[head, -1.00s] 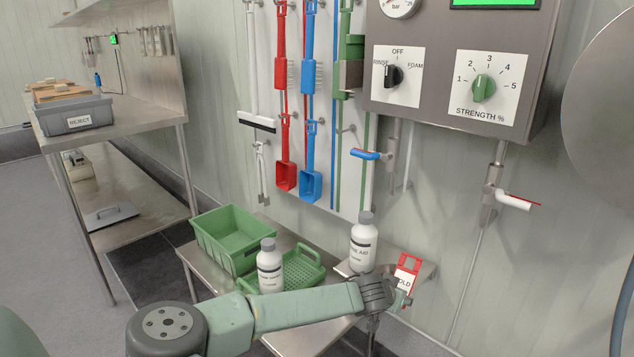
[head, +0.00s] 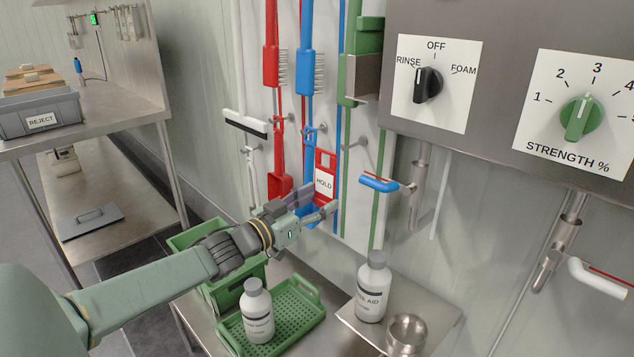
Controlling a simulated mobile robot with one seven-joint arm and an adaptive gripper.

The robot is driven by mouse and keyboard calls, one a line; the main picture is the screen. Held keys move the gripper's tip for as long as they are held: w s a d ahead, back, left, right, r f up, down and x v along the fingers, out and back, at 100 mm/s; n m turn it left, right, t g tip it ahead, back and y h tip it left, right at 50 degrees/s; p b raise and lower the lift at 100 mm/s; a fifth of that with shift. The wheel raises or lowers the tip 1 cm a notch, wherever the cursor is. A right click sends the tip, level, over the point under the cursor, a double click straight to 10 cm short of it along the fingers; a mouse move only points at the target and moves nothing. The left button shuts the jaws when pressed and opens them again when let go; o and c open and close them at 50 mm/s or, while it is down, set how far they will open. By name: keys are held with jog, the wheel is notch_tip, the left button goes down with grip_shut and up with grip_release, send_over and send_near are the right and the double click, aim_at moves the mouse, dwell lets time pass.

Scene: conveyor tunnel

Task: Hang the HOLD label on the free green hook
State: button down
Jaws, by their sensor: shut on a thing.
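The HOLD label (head: 325,180) is a red-framed tag with a white face and an open slot at its top. My gripper (head: 322,212) is shut on its lower part and holds it upright in front of the tool board (head: 362,205). The label overlaps the blue scoop and stands just left of the green stripes in the picture; its gap to the board is hard to judge. A bare metal hook (head: 353,143) shows between the green stripes (head: 345,190), right of and above the label. No tool hangs on that hook.
A red scoop (head: 279,186) and blue scoop (head: 309,140) hang beside the label. A blue-handled valve (head: 380,184) juts out on the right. Below are a green crate (head: 215,292), a green basket (head: 300,318), two white bottles (head: 372,288) and a metal cup (head: 406,335).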

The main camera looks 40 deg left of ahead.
aim_at(322, 192)
jog(key=shift+a+r, duration=0.35)
jog(key=shift+w+r, duration=0.2)
jog(key=shift+w+d+p, duration=0.1)
jog(key=shift+w+p, duration=0.9)
jog(key=shift+w, duration=0.5)
jog(key=shift+f+b, duration=0.15)
jog(key=shift+b, duration=0.25)
jog(key=shift+b, duration=0.35)
jog(key=shift+w, duration=0.1)
